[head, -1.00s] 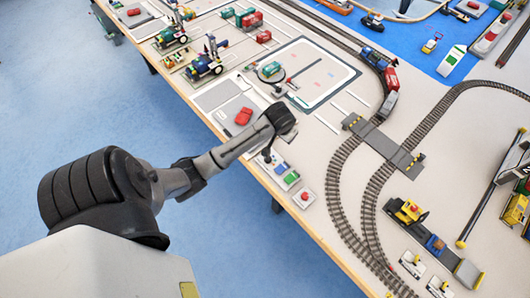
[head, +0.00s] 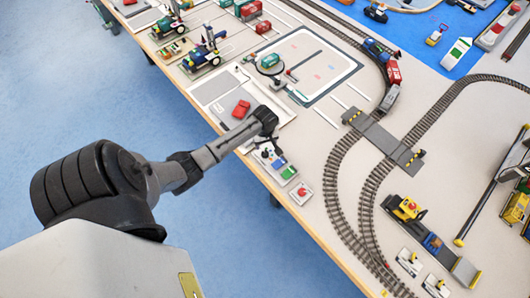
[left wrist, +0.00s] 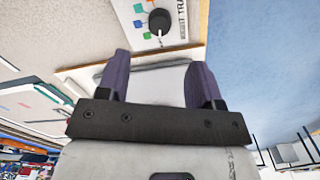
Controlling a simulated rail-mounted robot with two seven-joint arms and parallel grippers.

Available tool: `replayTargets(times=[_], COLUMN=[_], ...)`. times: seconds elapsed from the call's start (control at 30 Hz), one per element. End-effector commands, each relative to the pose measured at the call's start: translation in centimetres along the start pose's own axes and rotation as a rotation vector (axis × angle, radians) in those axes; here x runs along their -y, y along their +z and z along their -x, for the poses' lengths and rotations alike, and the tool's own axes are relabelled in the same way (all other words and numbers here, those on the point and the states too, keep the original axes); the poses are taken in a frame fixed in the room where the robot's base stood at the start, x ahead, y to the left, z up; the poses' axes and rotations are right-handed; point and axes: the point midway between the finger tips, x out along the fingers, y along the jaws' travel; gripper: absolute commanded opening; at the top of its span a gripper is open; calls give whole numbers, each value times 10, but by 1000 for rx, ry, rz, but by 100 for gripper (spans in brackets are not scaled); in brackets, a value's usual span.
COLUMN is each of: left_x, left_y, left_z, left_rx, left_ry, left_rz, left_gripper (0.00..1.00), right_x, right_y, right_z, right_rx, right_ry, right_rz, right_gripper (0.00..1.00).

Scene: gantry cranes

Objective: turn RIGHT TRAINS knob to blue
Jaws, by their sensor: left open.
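The control panel (left wrist: 182,30) in the left wrist view carries lettering partly readable as "RIGHT TRA". It has a round black knob (left wrist: 159,20) with a white pointer mark on its lower side. Several blue and green squares lie to the knob's left; I cannot tell which colour the pointer selects. My left gripper (left wrist: 157,65) is open and empty, its purple fingers apart and short of the knob. In the head view my left gripper (head: 270,150) hangs over the table's near edge beside panels with green and blue patches. My right gripper is out of view.
A small red button box (head: 301,192) stands just right of the panels. A red block (head: 241,108) lies to the left. Curved train track (head: 340,190) runs further right. The table's wooden edge (head: 250,172) is close, with blue floor beyond.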

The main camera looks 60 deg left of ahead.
Motion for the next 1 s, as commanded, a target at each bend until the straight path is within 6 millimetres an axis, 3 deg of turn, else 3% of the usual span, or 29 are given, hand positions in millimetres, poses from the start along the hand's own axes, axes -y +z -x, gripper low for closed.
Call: replayTargets(times=[0.2,0.43,0.7,1.0], left_x=[0,0,0,0], left_y=[0,0,0,0], left_z=[-43,-73,-87,-88], left_rx=[1,0,-1,-1], left_ry=[-2,-2,1,1], left_rz=[0,-2,-1,-2], left_gripper=[60,60,60,60], right_x=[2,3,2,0], right_y=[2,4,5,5], right_z=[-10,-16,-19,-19], right_rx=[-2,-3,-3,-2], right_ry=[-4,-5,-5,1], right_rz=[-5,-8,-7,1], right_gripper=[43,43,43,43])
